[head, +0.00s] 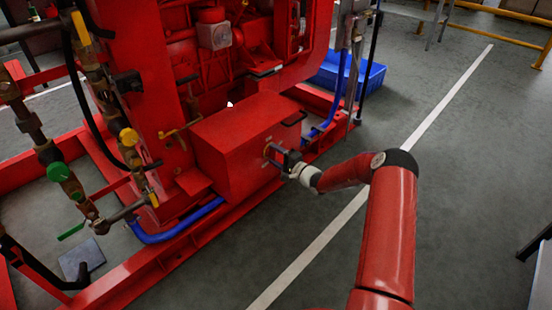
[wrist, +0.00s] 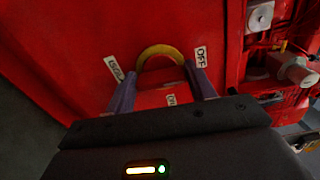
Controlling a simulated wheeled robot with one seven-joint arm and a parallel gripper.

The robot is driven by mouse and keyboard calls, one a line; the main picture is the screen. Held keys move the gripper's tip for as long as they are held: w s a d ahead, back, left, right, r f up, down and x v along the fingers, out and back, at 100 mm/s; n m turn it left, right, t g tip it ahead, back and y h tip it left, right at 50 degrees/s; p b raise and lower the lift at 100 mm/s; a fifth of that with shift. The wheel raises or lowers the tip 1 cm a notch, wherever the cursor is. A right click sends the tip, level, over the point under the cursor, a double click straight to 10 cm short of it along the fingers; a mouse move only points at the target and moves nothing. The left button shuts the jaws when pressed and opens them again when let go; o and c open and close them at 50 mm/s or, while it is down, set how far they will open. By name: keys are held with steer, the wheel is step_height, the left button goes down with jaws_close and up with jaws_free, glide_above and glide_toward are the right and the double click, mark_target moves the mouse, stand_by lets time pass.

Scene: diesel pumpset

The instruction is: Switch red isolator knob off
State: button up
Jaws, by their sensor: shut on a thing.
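The red isolator knob sits on the front face of a red box (head: 222,142) on the pumpset. In the wrist view its yellow round surround (wrist: 160,50) shows as an arc between my fingers; the knob's exact angle is hard to make out. My gripper (head: 272,154) is at the box's face, and its two fingers (wrist: 159,72) stand on either side of the knob, shut on it. A white OFF label (wrist: 201,57) is by the right fingertip.
A dark handle (head: 294,119) stands out from the box near my gripper. Red engine parts (head: 215,50) rise behind the box. A blue bin (head: 345,75) is on the floor beyond.

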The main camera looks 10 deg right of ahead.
stand_by(0.3)
steer(key=shift+f, duration=0.1)
steer(key=o, duration=1)
steer(key=v, duration=0.8)
